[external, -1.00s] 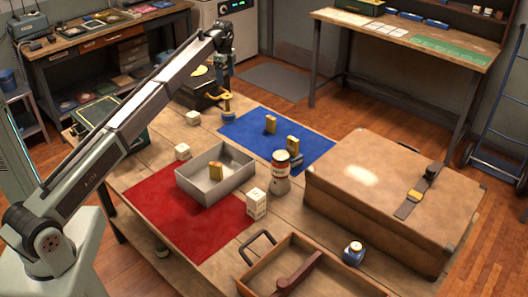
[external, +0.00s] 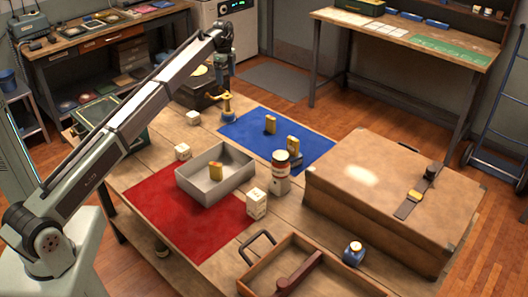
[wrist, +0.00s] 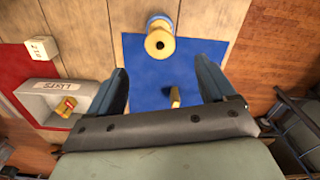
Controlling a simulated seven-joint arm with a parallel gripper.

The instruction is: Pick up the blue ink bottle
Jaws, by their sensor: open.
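The blue ink bottle (external: 353,252) stands upright on the table at the front right of the external view, between the wooden tray and the suitcase. It has a pale cap. I cannot make it out in the wrist view. My gripper (external: 224,82) is at the far side of the table in the external view, well away from the bottle. In the wrist view my gripper (wrist: 161,68) has its two fingers wide apart, with nothing between them, above the blue mat (wrist: 145,78).
A grey metal tray (external: 203,188) holds a small yellow item. A tall can (external: 280,174) stands beside it. The large tan suitcase (external: 375,200) and the wooden tray (external: 258,275) flank the bottle. A red mat (external: 160,205) and white blocks (external: 257,203) are left.

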